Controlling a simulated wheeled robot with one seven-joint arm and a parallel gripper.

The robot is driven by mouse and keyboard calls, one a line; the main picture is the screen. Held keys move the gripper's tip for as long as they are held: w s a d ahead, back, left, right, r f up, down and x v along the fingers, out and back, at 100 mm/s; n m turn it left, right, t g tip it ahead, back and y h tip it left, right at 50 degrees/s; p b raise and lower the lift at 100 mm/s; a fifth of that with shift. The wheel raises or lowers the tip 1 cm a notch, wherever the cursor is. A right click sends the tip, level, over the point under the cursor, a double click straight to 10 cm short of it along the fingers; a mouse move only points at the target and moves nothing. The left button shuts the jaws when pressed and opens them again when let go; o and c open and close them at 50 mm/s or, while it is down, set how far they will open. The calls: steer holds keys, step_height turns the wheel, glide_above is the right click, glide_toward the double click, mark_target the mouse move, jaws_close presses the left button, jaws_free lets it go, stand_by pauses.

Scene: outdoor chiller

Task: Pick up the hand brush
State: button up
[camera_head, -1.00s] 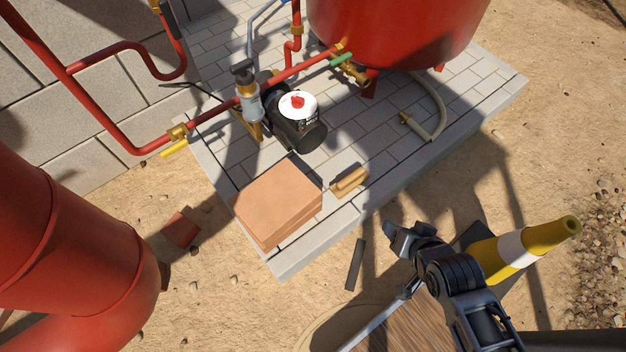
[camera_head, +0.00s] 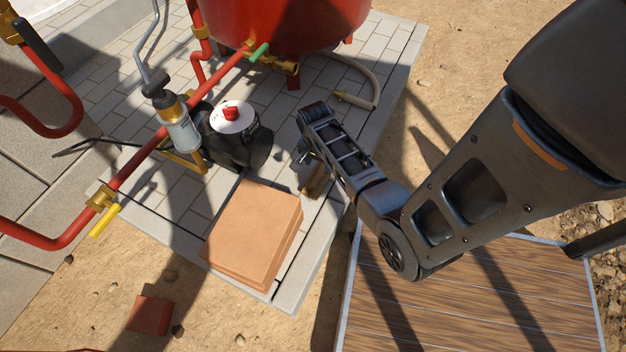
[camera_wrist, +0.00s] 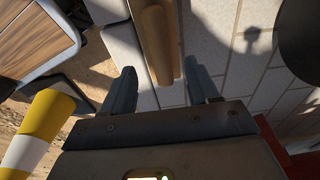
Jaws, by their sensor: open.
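The hand brush lies on the grey paving; its tan wooden top (camera_wrist: 158,35) runs lengthwise in the wrist view. In the head view only part of the brush (camera_head: 314,186) shows, as my arm hides the rest. My gripper (camera_wrist: 162,82) is open, with one dark finger on each side of the brush's near end in the wrist view. The fingers look apart from the wood. I cannot tell how high they are above it. In the head view my gripper (camera_head: 304,158) is right over the brush, its fingertips mostly hidden.
A stack of terracotta slabs (camera_head: 253,230) lies close left of the brush. A black pump (camera_head: 235,145) with red pipes (camera_head: 142,175) stands behind it, and a red tank (camera_head: 280,22) beyond. A wood-topped surface (camera_head: 470,300) is at the right front. A yellow-white cone (camera_wrist: 38,130) shows in the wrist view.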

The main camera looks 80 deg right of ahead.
mark_target(320, 170)
steer(key=f+b, duration=0.1)
steer(key=f, duration=0.1)
steer(key=f+b, duration=0.1)
steer(key=f, duration=0.1)
steer(key=d+f+b, duration=0.1)
steer(key=f, duration=0.1)
steer(key=shift+s, duration=0.15)
steer(key=shift+c, duration=0.4)
jaws_close()
